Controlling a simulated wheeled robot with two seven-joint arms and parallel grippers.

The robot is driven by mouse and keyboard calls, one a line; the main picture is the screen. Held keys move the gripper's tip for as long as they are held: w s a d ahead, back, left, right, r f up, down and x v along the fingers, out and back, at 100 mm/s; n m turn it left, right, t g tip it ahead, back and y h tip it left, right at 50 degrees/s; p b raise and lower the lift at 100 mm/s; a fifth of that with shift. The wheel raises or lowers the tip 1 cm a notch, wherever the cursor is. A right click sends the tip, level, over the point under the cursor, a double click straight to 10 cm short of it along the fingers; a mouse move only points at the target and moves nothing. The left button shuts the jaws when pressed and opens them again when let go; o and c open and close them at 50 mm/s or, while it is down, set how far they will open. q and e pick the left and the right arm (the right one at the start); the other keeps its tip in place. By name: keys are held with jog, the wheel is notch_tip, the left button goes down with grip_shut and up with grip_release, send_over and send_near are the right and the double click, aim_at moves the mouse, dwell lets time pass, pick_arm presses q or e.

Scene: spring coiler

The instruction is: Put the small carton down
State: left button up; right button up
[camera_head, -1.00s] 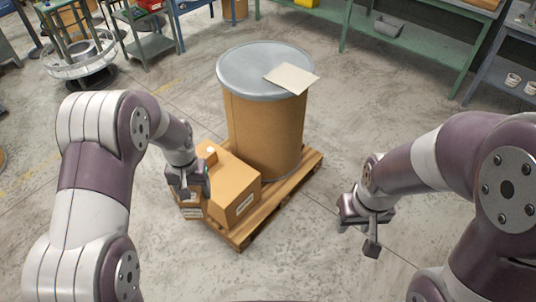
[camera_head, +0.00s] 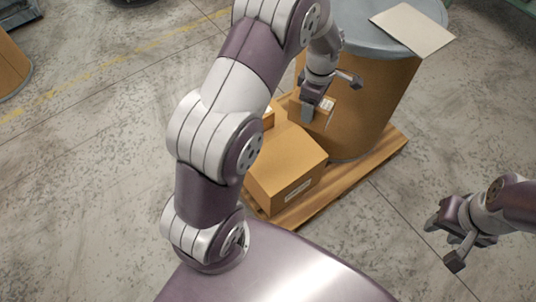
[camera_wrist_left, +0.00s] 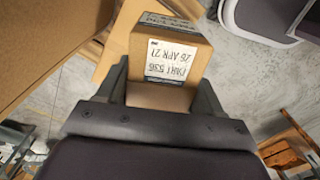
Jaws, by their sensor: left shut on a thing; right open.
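The small carton (camera_head: 325,116) is a brown box held by my left gripper (camera_head: 312,103) in the head view. It appears in front of the drum and above the pallet load; I cannot tell whether it touches anything below. In the left wrist view the carton (camera_wrist_left: 150,45) sits between the fingers, with a white label reading "PART 536 26 APR 21" facing the camera. My left gripper (camera_wrist_left: 160,98) is shut on it. My right gripper (camera_head: 444,242) is open and empty over the floor at the right.
A larger carton (camera_head: 283,168) stands on the wooden pallet (camera_head: 385,150), beside a brown drum (camera_head: 365,105) with a grey lid. A pale flat sheet (camera_head: 412,27) lies on the lid. Part of another small box (camera_head: 268,118) shows behind my left arm. Floor around the pallet is clear.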

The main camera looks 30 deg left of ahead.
pick_arm(q)
notch_tip(320, 180, down, 16)
jog(key=w+n+b, duration=0.1)
jog(key=n+b, duration=1.1)
jog(key=b, duration=0.2)
jog(key=shift+n, duration=0.4)
jog(key=a+f+b, duration=0.3)
jog(key=a, duration=0.1)
jog(key=a+f+b, duration=0.2)
jog(key=a+f, duration=0.1)
jog(key=f, duration=0.1)
jog(key=a+f+b, duration=0.3)
jog(key=a+f, duration=0.1)
jog(key=shift+w+a+b, duration=0.3)
jog(key=shift+w+b, duration=0.05)
jog(key=shift+w, duration=0.05)
jog(key=shift+r, duration=0.25)
pick_arm(e)
notch_tip(320, 180, down, 27)
jog(key=shift+s+d, duration=0.15)
jog(key=shift+s, duration=0.1)
pick_arm(q)
jog(key=shift+f, duration=0.15)
pick_arm(e)
jog(key=shift+r, duration=0.15)
pick_arm(q)
jog(key=o, duration=1.5)
